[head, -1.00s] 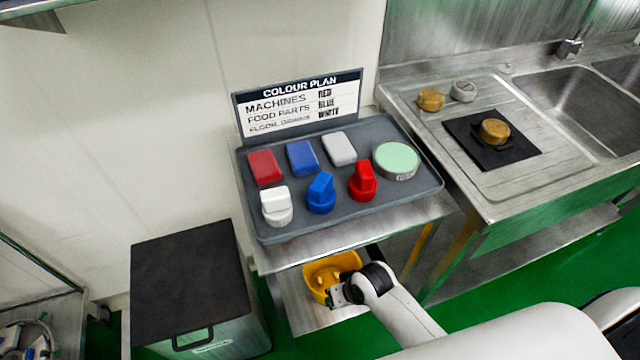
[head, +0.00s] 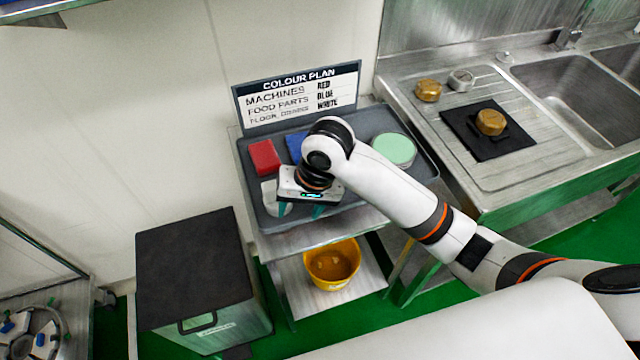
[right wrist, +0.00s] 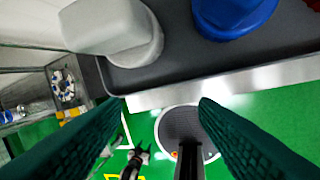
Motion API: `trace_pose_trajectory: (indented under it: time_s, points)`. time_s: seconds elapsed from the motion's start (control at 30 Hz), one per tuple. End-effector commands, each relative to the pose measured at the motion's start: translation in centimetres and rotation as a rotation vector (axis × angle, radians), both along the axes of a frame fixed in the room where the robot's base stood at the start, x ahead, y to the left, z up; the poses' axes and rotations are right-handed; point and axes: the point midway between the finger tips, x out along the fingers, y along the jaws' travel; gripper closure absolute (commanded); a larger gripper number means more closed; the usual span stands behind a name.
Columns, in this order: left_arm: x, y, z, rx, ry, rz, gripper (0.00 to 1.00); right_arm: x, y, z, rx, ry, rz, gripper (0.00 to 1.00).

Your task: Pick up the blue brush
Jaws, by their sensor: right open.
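The blue brush (right wrist: 232,14) stands on the grey tray (head: 370,120). It shows at the top of the right wrist view, cut off by the frame edge; in the head view my right arm hides it. My right gripper (head: 300,210) is over the tray's front part, its fingers apart and empty. In the right wrist view its dark teal fingers (right wrist: 160,106) show nothing between them but the background beyond. The white brush (right wrist: 115,30) stands left of the blue brush and shows partly beside my gripper in the head view (head: 269,197).
Red (head: 264,156) and blue (head: 295,145) blocks and a pale green round item (head: 394,149) lie on the tray. The colour plan sign (head: 298,97) stands behind. A yellow bucket (head: 332,264) is on the shelf below.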

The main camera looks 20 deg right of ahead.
Motion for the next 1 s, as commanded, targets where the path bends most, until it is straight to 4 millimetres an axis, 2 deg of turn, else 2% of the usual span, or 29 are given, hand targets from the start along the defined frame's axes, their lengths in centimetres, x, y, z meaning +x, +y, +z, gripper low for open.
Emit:
trace_pose_trajectory:
  time_s: [0.03,0.2,0.4,0.5,0.6,0.83,1.0]
  points:
    - [0.0,0.0,0.0,0.000,0.001,0.000,0.51,1.8,-0.7,1.5,-0.034,0.018,-0.056,0.45]
    - [-0.1,0.0,0.0,0.000,0.002,0.000,0.51,5.1,-2.9,5.6,-0.124,0.105,-0.274,0.45]
    - [-0.1,0.0,0.0,0.000,0.002,0.000,0.51,7.5,-5.4,9.8,-0.195,0.159,-0.500,0.45]
    - [-0.1,0.0,0.0,0.001,0.003,-0.001,0.51,7.9,-6.0,10.7,-0.210,0.171,-0.557,0.45]
    - [-0.1,0.0,0.2,0.001,0.003,-0.001,0.51,8.0,-6.3,10.2,-0.215,0.179,-0.580,0.45]
    - [-0.1,0.1,0.9,0.002,0.003,-0.001,0.51,7.9,-6.3,6.3,-0.215,0.179,-0.578,0.45]
    - [-0.1,0.1,1.1,0.002,0.003,-0.002,0.51,8.0,-6.3,4.5,-0.213,0.176,-0.578,0.45]
